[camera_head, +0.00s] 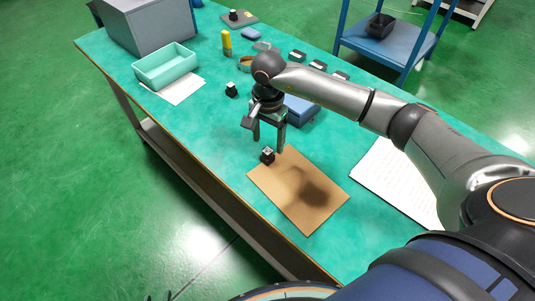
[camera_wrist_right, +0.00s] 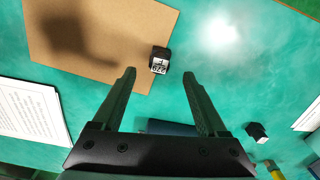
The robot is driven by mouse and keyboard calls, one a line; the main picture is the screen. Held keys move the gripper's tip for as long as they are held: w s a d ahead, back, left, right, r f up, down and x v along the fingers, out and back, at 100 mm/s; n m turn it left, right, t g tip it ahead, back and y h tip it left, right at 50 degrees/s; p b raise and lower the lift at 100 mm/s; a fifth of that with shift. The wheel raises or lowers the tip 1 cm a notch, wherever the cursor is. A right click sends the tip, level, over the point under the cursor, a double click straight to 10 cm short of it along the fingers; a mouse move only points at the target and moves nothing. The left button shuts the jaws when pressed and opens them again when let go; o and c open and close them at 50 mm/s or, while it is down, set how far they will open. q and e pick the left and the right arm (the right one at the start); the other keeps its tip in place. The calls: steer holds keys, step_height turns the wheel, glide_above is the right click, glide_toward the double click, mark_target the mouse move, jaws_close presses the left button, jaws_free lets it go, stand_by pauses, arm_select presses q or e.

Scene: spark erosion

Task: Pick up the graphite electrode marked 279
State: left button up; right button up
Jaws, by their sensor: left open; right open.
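The brown board (camera_head: 300,195) lies on the green table, with white sheets (camera_head: 390,180) to its right. A blue box (camera_head: 300,108) sits behind my gripper.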

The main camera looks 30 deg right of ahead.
mark_target(268, 151)
step_height(268, 151, down, 6)
steer(key=shift+s+a+r+p, duration=0.1)
steer(key=shift+s+r+p, duration=0.1)
steer(key=shift+p, duration=0.2)
steer(key=shift+c, duration=0.3)
jaws_close()
